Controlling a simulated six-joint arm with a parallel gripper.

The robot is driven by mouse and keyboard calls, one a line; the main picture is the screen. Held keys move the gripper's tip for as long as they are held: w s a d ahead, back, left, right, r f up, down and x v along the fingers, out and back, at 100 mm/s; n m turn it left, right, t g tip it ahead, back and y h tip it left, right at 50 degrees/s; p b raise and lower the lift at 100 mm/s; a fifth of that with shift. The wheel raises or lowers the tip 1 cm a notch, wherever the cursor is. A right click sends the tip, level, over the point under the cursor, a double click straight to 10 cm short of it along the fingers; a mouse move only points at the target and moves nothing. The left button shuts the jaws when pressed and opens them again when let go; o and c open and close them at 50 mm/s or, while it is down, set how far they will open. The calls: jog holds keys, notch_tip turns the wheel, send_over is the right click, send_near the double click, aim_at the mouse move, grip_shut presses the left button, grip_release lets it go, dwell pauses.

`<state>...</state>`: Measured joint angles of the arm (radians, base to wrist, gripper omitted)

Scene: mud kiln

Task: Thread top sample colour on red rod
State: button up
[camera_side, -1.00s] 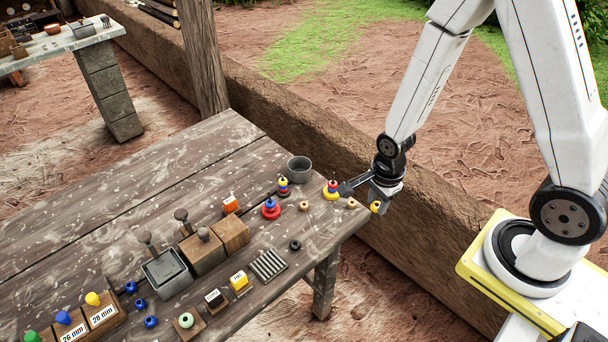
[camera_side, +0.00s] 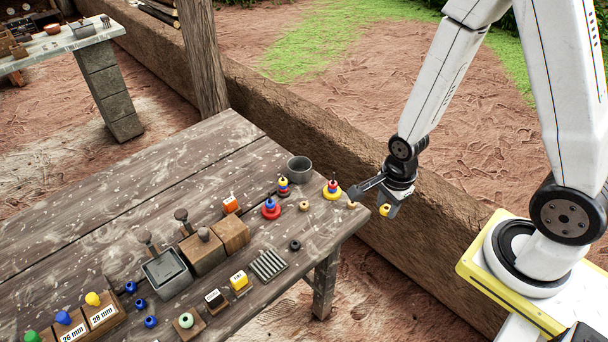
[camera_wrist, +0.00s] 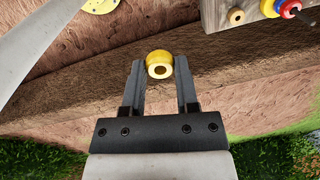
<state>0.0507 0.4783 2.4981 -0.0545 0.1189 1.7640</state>
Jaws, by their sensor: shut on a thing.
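My gripper (camera_side: 387,208) is shut on a yellow bead (camera_side: 384,210), held in the air just off the table's right edge. In the wrist view the bead (camera_wrist: 160,64) sits between the fingertips, its round hole facing the camera. Three small ring stacks stand near the table's right end. One has a yellow base with red and blue above (camera_side: 332,190). One has a red base with blue above (camera_side: 270,208). One mixes yellow, blue and red (camera_side: 283,187). Rod colours are too small to tell apart. Part of a stack (camera_wrist: 288,8) shows at the wrist view's top right.
A pale wooden bead (camera_side: 303,206) and a dark ring (camera_side: 295,244) lie on the table (camera_side: 150,200). A grey cup (camera_side: 299,169) stands behind the stacks. Labelled blocks, a ridged plate (camera_side: 267,264) and blue beads lie nearer. A mud wall (camera_side: 430,215) runs behind the table.

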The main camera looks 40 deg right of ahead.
grip_shut()
jog(key=shift+w+a, duration=0.1)
jog(key=shift+w, duration=0.35)
jog(key=shift+w+a+r, duration=0.25)
jog(key=shift+w+a, duration=1.8)
jog(key=shift+w, duration=2.15)
jog(key=shift+w+a+r, duration=0.2)
jog(key=shift+w+a, duration=1.85)
jog(key=shift+w, duration=2.15)
jog(key=shift+w+a+r, duration=0.25)
jog(key=shift+w+a, duration=1.8)
jog(key=shift+w, duration=2.15)
jog(key=shift+f, duration=0.15)
jog(key=shift+f, duration=2.2)
jog(key=shift+f, duration=1.65)
